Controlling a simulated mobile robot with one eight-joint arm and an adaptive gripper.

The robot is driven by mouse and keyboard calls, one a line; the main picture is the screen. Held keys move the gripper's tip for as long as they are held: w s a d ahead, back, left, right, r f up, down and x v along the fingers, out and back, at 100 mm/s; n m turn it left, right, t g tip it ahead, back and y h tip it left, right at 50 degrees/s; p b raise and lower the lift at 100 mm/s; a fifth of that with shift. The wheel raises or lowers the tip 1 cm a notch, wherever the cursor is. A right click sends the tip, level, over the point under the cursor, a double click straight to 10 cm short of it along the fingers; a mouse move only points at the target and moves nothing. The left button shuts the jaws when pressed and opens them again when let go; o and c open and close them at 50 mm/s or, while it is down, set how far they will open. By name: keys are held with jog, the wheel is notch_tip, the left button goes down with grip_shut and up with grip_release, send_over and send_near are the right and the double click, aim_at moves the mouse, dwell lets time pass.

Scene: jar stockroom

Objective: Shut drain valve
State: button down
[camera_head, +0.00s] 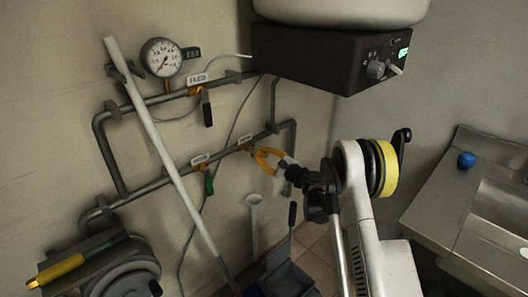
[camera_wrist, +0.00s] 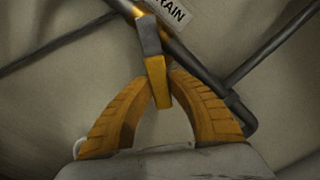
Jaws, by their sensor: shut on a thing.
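The drain valve shows in the wrist view as a grey lever (camera_wrist: 148,36) with a yellow end piece (camera_wrist: 157,80), under a label reading "RAIN" (camera_wrist: 176,10), its first letter cut off. My gripper (camera_wrist: 160,92) has its two orange fingers on either side of the yellow piece and is shut on it. In the head view my gripper (camera_head: 260,158) is at the right part of the lower pipe (camera_head: 224,155), just below a small white label (camera_head: 245,140). The valve is mostly hidden behind the fingers there.
A feed valve with a black handle (camera_head: 207,110) and a green-handled valve (camera_head: 209,186) sit on the pipes to the left. A long pale pole (camera_head: 160,145) leans across the pipes. A dark control box (camera_head: 305,58) hangs above; a metal sink (camera_head: 490,205) stands at right.

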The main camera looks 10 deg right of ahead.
jog(key=s+a+f+m, duration=0.2)
jog(key=a+m, duration=0.2)
jog(key=m, duration=0.6)
jog(key=shift+s+a+f, duration=0.3)
jog(key=shift+s+a, duration=0.05)
jog(key=shift+a, duration=0.05)
jog(key=c, duration=1.3)
grip_release()
jog(key=shift+o, duration=0.2)
jog(key=v, duration=1.2)
